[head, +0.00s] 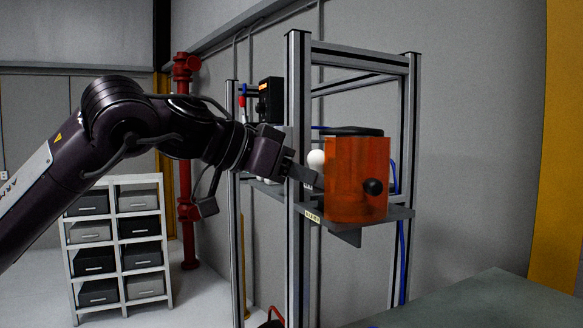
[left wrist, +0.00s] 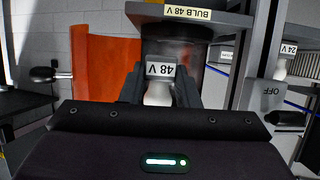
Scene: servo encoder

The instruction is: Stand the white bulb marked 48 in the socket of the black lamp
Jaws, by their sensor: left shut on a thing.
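My left gripper (head: 304,174) is shut on the white bulb (head: 316,158) beside an orange curved cover with a black knob (head: 345,180). In the left wrist view the bulb (left wrist: 157,94) sits between the fingers, with a 48 V tag (left wrist: 160,69) at its far end. A dark cylindrical body (left wrist: 190,52), perhaps the black lamp, is behind the bulb; its black top (head: 352,131) shows above the orange cover in the head view. I cannot see a socket opening. My right gripper is not in view.
A metal rack post (head: 298,80) stands close to my gripper. The shelf (left wrist: 205,22) carries a BULB 48 V label. A second white bulb (left wrist: 280,70) stands near a 24 V label. A green-grey tabletop (head: 490,305) is at lower right.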

